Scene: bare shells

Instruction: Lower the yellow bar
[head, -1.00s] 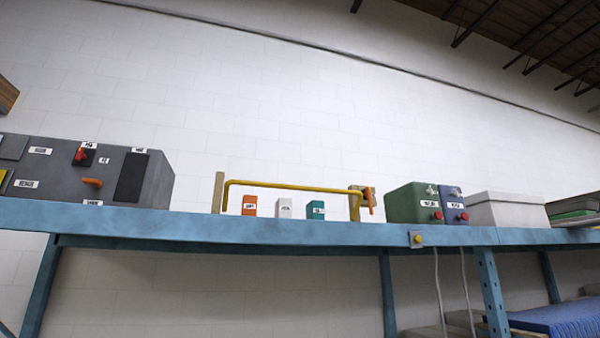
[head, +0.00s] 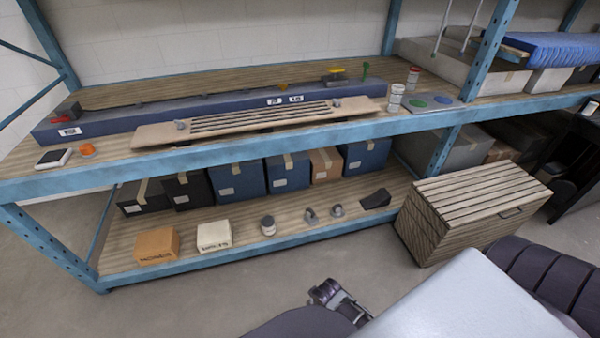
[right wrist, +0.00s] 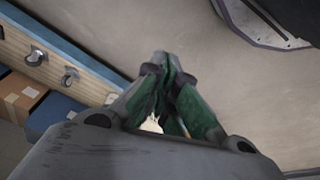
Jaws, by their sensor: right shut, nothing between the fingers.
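I cannot make out my left gripper.
The blue-framed shelf (head: 262,146) carries a long blue unit (head: 110,122) and a slatted board (head: 160,135). Boxes, including an orange one (head: 157,246), stand on the lower level. A slatted wooden crate (head: 470,215) stands at right. Floor is clear at lower left.

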